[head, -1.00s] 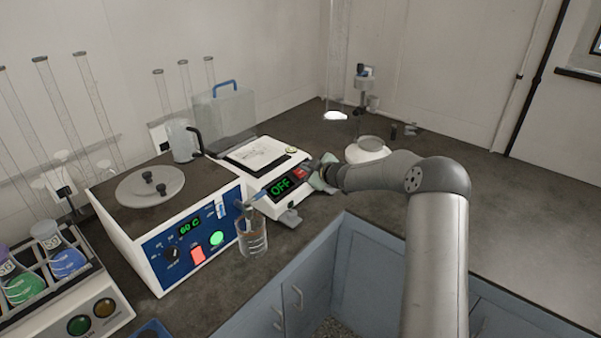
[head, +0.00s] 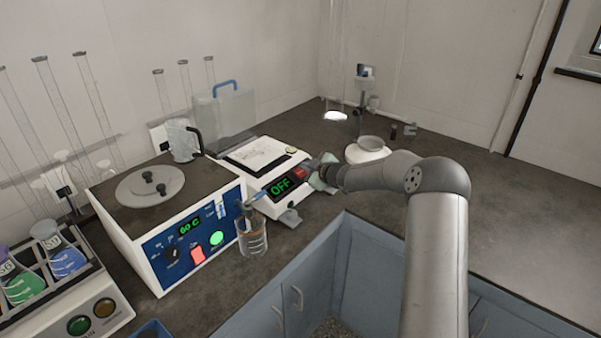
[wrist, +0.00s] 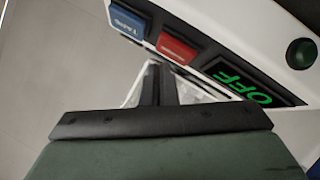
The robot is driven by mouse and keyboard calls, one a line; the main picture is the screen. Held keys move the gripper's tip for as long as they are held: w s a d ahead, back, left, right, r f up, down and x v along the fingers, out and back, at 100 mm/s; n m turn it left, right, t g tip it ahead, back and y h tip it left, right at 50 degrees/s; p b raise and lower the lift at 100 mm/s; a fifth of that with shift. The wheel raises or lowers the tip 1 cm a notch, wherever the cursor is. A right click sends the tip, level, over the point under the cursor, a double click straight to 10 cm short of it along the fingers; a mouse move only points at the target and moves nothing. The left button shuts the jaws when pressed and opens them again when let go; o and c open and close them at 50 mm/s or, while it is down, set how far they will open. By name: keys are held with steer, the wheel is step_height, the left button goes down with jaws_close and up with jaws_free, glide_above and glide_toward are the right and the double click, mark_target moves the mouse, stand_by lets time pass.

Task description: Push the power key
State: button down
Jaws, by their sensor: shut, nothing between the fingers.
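The white device (head: 262,150) stands on the dark counter, with a display (head: 285,187) reading OFF in green. Beside the display is a red key (head: 300,173), also in the wrist view (wrist: 177,48); its lettering is too small to read. A blue key (wrist: 128,20) sits left of the red one, and a round green button (wrist: 301,53) lies beyond the display. My gripper (head: 314,172) is shut and empty at the device's front right. In the wrist view its fingertips (wrist: 156,66) are just below the red key. Whether they touch it I cannot tell.
A white-and-blue heating bath (head: 165,225) stands left of the device. The counter to the right is clear.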

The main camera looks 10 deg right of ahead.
steer(key=shift+w+a+f, duration=0.15)
steer(key=shift+a+f, duration=0.05)
steer(key=shift+f, duration=0.2)
steer(key=shift+w+f+b, duration=0.1)
steer(key=shift+f+b, duration=0.2)
stand_by(0.5)
steer(key=shift+r, duration=0.15)
steer(key=shift+s+d+r+p, duration=0.2)
steer(key=shift+s+r+p, duration=0.05)
steer(key=shift+r+p, duration=0.35)
steer(key=r+p, duration=0.1)
steer(key=s+d+r+p, duration=0.1)
steer(key=r+p, duration=0.1)
steer(key=s+r+p, duration=0.1)
steer(key=r, duration=0.1)
steer(key=shift+d+r, duration=0.15)
steer(key=shift+d, duration=0.2)
steer(key=shift+r, duration=0.1)
stand_by(0.3)
